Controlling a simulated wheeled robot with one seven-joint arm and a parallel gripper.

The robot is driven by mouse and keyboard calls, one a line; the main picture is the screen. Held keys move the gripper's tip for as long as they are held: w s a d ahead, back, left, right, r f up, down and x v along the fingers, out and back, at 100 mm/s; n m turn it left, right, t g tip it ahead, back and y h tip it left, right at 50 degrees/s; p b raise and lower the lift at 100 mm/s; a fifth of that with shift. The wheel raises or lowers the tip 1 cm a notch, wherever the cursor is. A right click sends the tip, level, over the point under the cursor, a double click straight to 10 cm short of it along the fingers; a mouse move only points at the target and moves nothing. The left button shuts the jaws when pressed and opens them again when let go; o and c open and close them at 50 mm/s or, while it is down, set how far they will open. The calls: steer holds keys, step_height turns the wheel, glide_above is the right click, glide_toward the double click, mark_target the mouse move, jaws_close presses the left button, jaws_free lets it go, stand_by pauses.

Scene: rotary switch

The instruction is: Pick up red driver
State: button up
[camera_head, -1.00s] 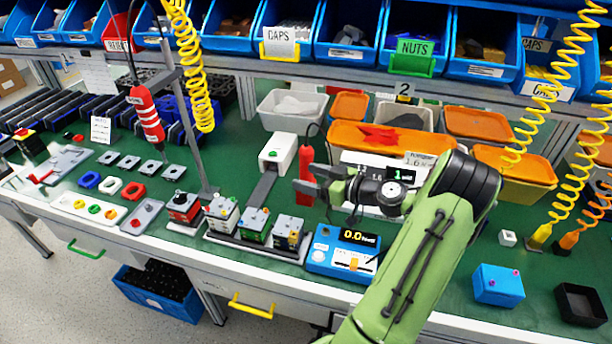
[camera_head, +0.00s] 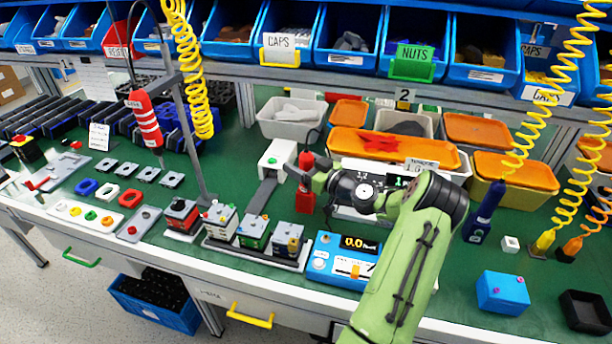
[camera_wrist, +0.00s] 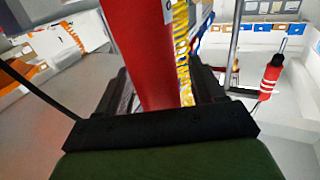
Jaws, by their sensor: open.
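The red driver (camera_head: 305,202) stands upright on the green bench, left of my wrist in the head view. My gripper (camera_head: 298,175) reaches it from the right, with dark fingers at about its mid-height. In the wrist view the red driver (camera_wrist: 143,50) rises as a thick red cylinder between my two open fingers (camera_wrist: 155,95). I cannot tell whether either finger touches it.
A white dispenser (camera_head: 277,158) stands just left of the driver. A blue meter (camera_head: 342,262) and small switch blocks (camera_head: 254,232) sit in front. Orange-lidded bins (camera_head: 395,146) are behind. A dark blue driver (camera_head: 484,212) stands right of my arm.

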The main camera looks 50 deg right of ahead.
jaws_close()
steer(key=shift+r, duration=0.1)
steer(key=shift+r, duration=0.1)
